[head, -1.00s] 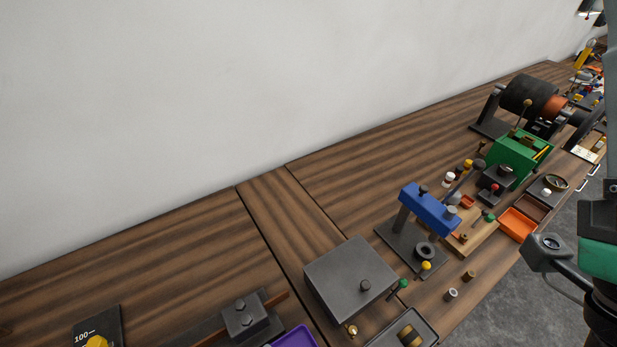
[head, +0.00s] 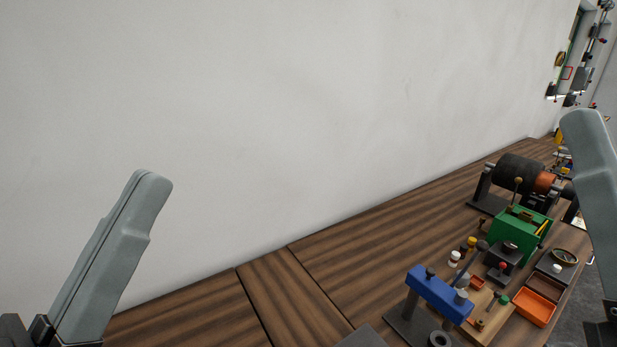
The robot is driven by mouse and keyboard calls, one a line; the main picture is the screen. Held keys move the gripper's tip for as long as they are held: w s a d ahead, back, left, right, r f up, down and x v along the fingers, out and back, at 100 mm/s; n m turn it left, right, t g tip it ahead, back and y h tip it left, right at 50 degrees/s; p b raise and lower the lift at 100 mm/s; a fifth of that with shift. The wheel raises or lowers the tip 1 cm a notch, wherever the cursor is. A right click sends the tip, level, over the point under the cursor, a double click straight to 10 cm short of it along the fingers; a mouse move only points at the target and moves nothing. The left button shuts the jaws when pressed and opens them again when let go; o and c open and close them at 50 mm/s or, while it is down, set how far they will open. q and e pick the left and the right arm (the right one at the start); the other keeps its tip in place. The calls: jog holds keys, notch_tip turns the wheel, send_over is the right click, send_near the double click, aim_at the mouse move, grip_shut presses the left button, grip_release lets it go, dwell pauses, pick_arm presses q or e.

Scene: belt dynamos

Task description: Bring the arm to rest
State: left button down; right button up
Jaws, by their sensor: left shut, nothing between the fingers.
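My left gripper (head: 150,180) stands upright at the lower left of the head view, in front of the wall and the bench. Its grey fingers lie together with a thin seam between them and hold nothing. It touches nothing that I can see. At the right edge, a similar grey piece, which looks like my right gripper (head: 592,150), is cut off by the frame. Whether it is open or shut cannot be told.
The wooden bench (head: 290,285) runs along the white wall (head: 320,120). At the right stand a blue-topped stand (head: 440,294), a green box (head: 515,237), an orange tray (head: 534,307) and a dark drum machine (head: 520,172). The bench's middle stretch along the wall is clear.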

pick_arm(q)
jog(key=s+a+r+n+t+y, duration=0.1)
jog(key=a+r+n+t+y, duration=0.4)
jog(key=y, duration=0.5)
notch_tip(320, 180, up, 36)
jog(key=a+p, duration=0.2)
jog(key=p, duration=3.4)
pick_arm(e)
notch_tip(320, 180, up, 36)
pick_arm(q)
notch_tip(320, 180, down, 30)
jog(key=b, duration=2.9)
jog(key=shift+g+y, duration=0.3)
jog(key=shift+y, duration=0.1)
pick_arm(e)
notch_tip(320, 180, down, 30)
jog(key=shift+r, duration=0.25)
pick_arm(q)
jog(key=shift+f+b, duration=0.15)
jog(key=shift+b, duration=0.15)
pick_arm(e)
jog(key=shift+o, duration=0.3)
